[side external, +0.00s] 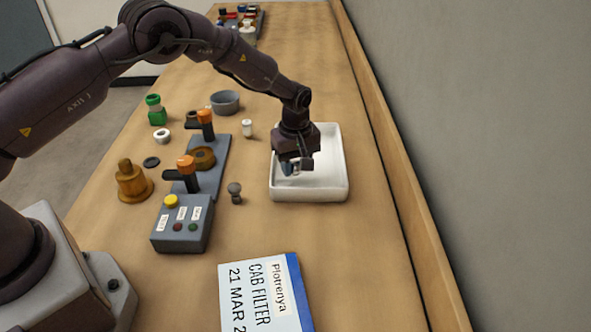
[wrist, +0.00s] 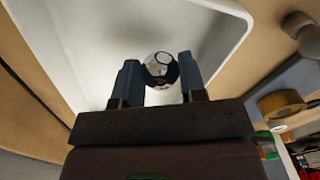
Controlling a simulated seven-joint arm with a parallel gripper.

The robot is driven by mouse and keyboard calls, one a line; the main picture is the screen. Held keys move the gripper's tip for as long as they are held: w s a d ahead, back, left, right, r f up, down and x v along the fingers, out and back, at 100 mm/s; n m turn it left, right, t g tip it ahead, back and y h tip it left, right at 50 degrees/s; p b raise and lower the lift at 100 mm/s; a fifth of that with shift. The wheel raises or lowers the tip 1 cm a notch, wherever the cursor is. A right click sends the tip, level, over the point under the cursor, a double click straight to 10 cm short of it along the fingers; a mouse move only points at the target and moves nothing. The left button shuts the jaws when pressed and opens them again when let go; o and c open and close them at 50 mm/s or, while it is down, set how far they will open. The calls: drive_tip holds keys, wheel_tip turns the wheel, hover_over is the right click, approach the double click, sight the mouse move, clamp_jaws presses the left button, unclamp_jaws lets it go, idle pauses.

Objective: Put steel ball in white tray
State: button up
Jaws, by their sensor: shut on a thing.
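The steel ball (wrist: 160,70) is small, round and shiny, and sits between the fingertips of my gripper (wrist: 158,76) in the wrist view. My gripper is shut on it. In the side view my gripper (side external: 291,168) points down over the white tray (side external: 334,186), above its left part. The ball is hard to make out there against the fingers. The white tray also fills the upper middle of the wrist view (wrist: 95,45). The ball's exact height above the tray floor is unclear.
A grey control box (side external: 182,222) with orange-handled levers stands left of the tray. A small dark knob (side external: 235,192) and a white cylinder (side external: 247,128) stand between them. A labelled filter box (side external: 262,292) lies in front. A wall runs along the right.

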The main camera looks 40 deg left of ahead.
drive_tip(key=shift+f, duration=0.95)
drive_tip(key=o, duration=1)
drive_tip(key=shift+f, duration=0.15)
drive_tip(key=shift+o, duration=0.2)
